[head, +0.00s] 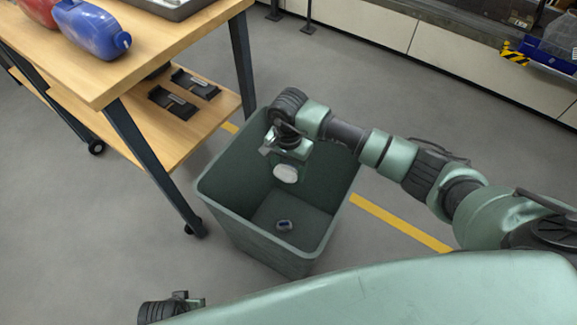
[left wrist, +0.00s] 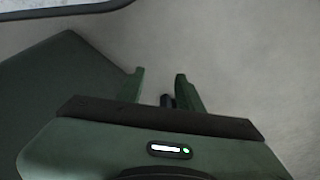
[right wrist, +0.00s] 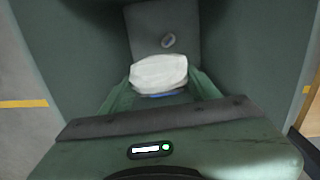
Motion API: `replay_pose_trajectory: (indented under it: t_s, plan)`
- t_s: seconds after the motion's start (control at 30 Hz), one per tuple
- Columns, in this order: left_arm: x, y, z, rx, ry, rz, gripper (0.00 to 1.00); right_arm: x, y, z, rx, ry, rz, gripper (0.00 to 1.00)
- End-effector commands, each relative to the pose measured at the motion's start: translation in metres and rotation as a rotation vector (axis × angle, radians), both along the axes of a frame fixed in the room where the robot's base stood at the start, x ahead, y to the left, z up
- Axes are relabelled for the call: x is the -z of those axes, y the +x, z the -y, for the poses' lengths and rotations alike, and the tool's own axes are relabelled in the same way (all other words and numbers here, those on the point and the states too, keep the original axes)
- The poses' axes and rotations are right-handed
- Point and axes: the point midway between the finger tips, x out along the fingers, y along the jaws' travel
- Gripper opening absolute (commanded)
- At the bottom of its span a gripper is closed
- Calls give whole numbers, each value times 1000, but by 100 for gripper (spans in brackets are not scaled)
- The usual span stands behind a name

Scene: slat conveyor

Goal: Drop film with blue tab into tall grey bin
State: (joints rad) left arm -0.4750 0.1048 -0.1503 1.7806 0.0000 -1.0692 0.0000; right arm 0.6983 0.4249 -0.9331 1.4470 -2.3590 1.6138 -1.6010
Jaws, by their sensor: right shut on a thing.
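A white crumpled film (head: 285,174) hangs below my right gripper (head: 287,163), over the opening of the tall grey bin (head: 240,180). In the right wrist view the film (right wrist: 158,73) lies between the fingertips of the gripper (right wrist: 158,88), and a blue strip, the tab, shows along its near edge. My right gripper is shut on it. The bin's inner walls (right wrist: 65,50) surround it there. My left gripper (left wrist: 155,75) is empty, its two fingers apart above the floor; in the head view only part of it shows at the bottom.
A small grey-blue object (head: 284,225) lies on the bin's floor. A wooden table (head: 150,65) with a lower shelf stands left of the bin, with a blue bottle-like object (head: 92,28) on top. A yellow floor line (head: 400,222) runs right of the bin.

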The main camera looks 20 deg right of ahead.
Motion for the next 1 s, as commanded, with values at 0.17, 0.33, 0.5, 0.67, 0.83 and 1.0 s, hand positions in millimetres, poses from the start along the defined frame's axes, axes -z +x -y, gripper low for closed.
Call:
replay_pose_trajectory:
  t_s: [0.17,0.33,0.5,0.67,0.83,1.0]
  plan:
    - [-1,0,0,0,0,1,36,0,0,0,0,0,0,18]
    - [-1,0,0,0,0,1,36,0,0,0,0,0,0,78]
    - [-1,0,0,0,0,1,36,0,0,0,0,0,0,86]
    - [-1,0,0,0,0,1,36,0,0,0,0,0,0,86]
    - [-2,1,0,0,-1,7,36,-14,1,0,-1,1,3,86]
    - [17,-6,-1,2,1,-9,36,-45,2,0,-1,0,4,86]
